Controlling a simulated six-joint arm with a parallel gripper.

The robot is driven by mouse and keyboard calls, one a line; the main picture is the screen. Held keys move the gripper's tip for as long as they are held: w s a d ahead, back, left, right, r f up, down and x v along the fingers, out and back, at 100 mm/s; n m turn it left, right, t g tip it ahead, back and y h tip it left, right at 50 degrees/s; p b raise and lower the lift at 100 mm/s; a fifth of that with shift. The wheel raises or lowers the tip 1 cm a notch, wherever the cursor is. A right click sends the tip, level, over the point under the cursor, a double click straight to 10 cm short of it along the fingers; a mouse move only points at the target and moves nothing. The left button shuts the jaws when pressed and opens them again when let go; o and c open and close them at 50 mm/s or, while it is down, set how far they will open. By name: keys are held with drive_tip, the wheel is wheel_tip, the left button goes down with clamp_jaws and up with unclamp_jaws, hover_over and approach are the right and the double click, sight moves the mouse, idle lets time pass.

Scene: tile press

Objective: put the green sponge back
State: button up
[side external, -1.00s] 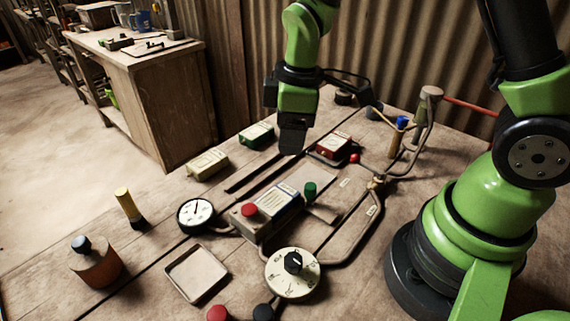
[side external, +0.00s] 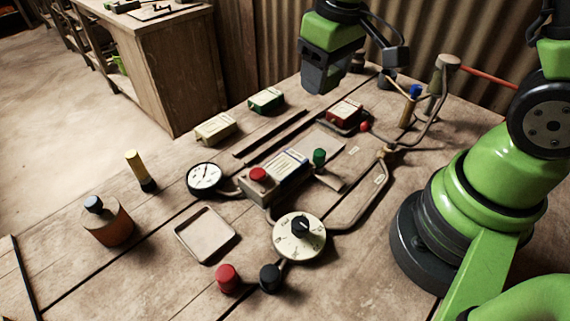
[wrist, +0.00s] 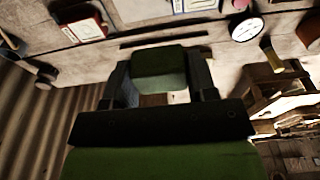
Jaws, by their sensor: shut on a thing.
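In the wrist view a plain green block, the green sponge (wrist: 160,68), sits between the two dark fingers of my gripper (wrist: 160,80), which is shut on it. In the side external view my gripper (side external: 321,84) hangs above the far part of the wooden table (side external: 105,265), near the corrugated wall. The sponge cannot be made out there, hidden by the gripper. Where the sponge belongs is not clear from these views.
The press (side external: 275,178), a gauge (side external: 204,178), a dial (side external: 299,236) and bent pipes fill the middle. An empty square tray (side external: 206,235) lies in front.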

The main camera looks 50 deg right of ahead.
drive_tip(key=shift+w, duration=0.1)
drive_tip(key=w+d+f, duration=0.4)
drive_tip(key=w+f, duration=0.2)
drive_tip(key=w, duration=0.5)
hover_over(287, 127)
drive_tip(key=f, duration=0.6)
drive_tip(key=shift+s, duration=0.3)
drive_tip(key=shift+f, duration=2.35)
drive_tip(key=o, duration=0.8)
drive_tip(key=shift+o, duration=0.2)
